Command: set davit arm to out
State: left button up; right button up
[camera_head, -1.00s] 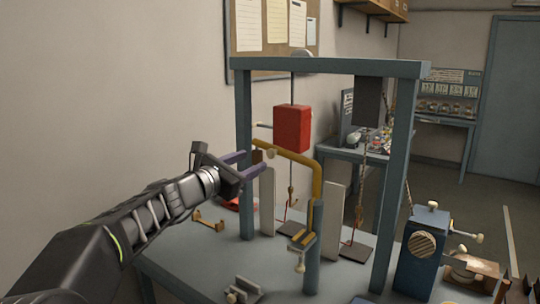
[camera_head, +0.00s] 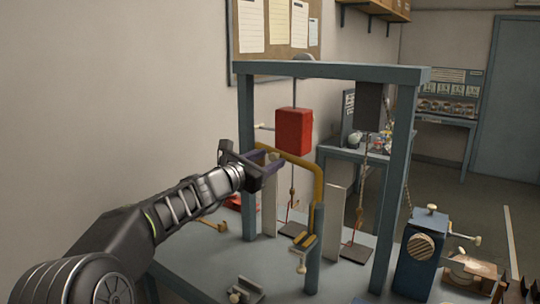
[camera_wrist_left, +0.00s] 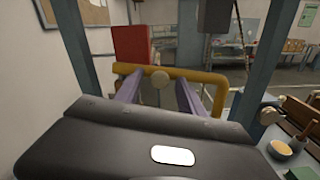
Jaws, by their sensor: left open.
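The davit arm (camera_head: 302,163) is a yellow bent bar on a blue-grey post (camera_head: 314,250). Its horizontal part runs left from the post and ends near a small tan knob. My right gripper is not in view.
A blue-grey frame (camera_head: 330,70) stands around the davit, with a red block (camera_head: 293,131) and a dark block (camera_head: 369,106) hanging in it. A blue box with knobs (camera_head: 420,250) stands at the right. Small brackets lie on the table (camera_head: 210,265).

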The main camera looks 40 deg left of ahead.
pick_arm(q)
jog(key=shift+w, duration=0.5)
jog(key=shift+c, duration=0.3)
grip_shut()
dwell(0.8)
